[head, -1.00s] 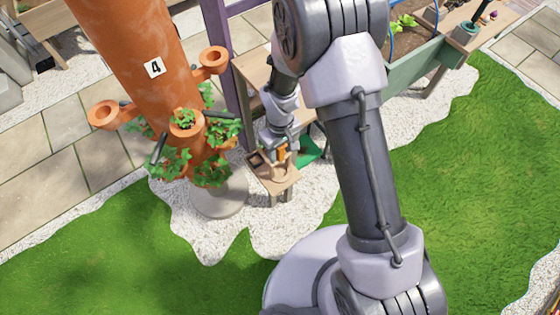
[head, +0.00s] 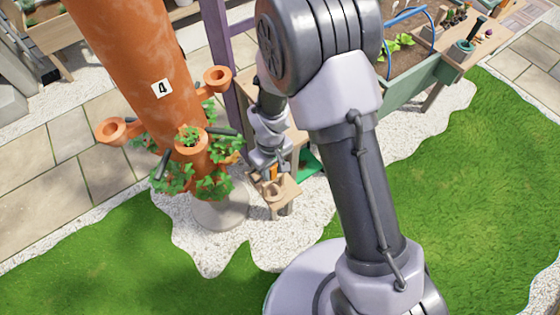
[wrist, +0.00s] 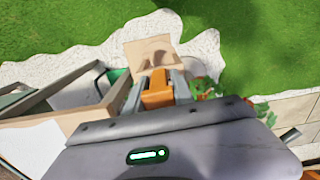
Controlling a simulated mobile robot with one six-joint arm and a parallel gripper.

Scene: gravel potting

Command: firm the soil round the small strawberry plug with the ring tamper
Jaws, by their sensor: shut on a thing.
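My gripper (head: 270,163) is shut on the orange handle of the ring tamper (head: 273,173), low over a small wooden stand (head: 290,188). In the wrist view the orange handle (wrist: 158,92) sits between the two grey fingers; the tamper's lower end is hard to make out. Whether it touches the stand, I cannot tell. A terracotta tower marked 4 (head: 140,60) stands to the left. Its front cup (head: 190,150) holds a small green plant (head: 190,134), which looks like the strawberry plug. The soil around it is too small to judge.
Two other cups, left (head: 110,131) and upper right (head: 217,79), show no plant. Leafy plants (head: 175,175) hang around the tower's lower part. A purple post (head: 222,60) stands behind the stand. A green planter bed (head: 405,85) is at right. Lawn (head: 470,200) lies open in front.

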